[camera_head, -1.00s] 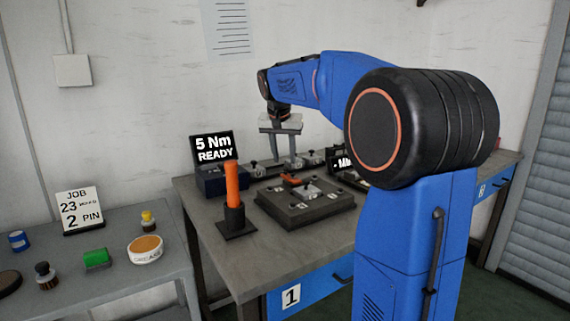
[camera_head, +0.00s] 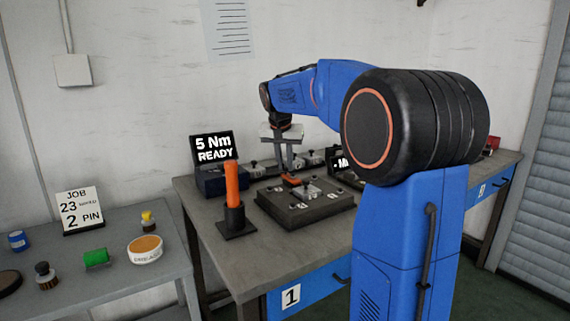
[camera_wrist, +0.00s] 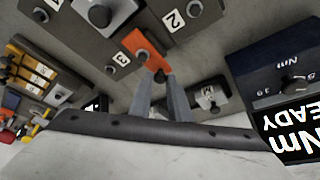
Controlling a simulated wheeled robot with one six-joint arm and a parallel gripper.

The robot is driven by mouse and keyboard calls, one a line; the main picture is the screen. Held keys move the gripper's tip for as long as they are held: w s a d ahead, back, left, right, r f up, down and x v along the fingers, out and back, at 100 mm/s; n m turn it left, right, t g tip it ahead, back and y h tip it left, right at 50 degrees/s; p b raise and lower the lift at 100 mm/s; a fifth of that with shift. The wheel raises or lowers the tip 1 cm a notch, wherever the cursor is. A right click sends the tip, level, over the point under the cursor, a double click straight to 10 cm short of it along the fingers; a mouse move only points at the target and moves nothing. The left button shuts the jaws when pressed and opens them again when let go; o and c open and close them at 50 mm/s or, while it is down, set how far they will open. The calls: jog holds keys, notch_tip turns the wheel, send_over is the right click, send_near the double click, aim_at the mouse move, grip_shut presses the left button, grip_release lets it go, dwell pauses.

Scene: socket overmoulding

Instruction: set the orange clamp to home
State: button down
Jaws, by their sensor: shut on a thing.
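The orange clamp (camera_wrist: 142,50) is a short bar with a dark round bolt, on the dark fixture plate between the plates marked 2 and 3 in the wrist view. It also shows at the back edge of the fixture in the head view (camera_head: 291,181). My gripper (camera_wrist: 164,78) reaches down to it, and its two grey fingers are shut on the clamp's near end. In the head view my gripper (camera_head: 288,170) is above the back of the fixture. The exact contact of the fingertips is small and partly hidden.
The fixture block (camera_head: 305,208) sits on the workbench. An orange-handled driver (camera_head: 232,185) stands upright in a black holder in front. The torque box reading "5 Nm READY" (camera_head: 213,150) is at the back left. A side table (camera_head: 100,285) holds small items.

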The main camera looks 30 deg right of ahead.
aim_at(290, 178)
jog(key=shift+s+f, duration=0.1)
jog(key=shift+s, duration=1.4)
jog(key=c, duration=1.7)
grip_release()
jog(key=shift+s, duration=0.1)
jog(key=shift+o, duration=0.2)
jog(key=v, duration=1.7)
jog(key=shift+r, duration=0.3)
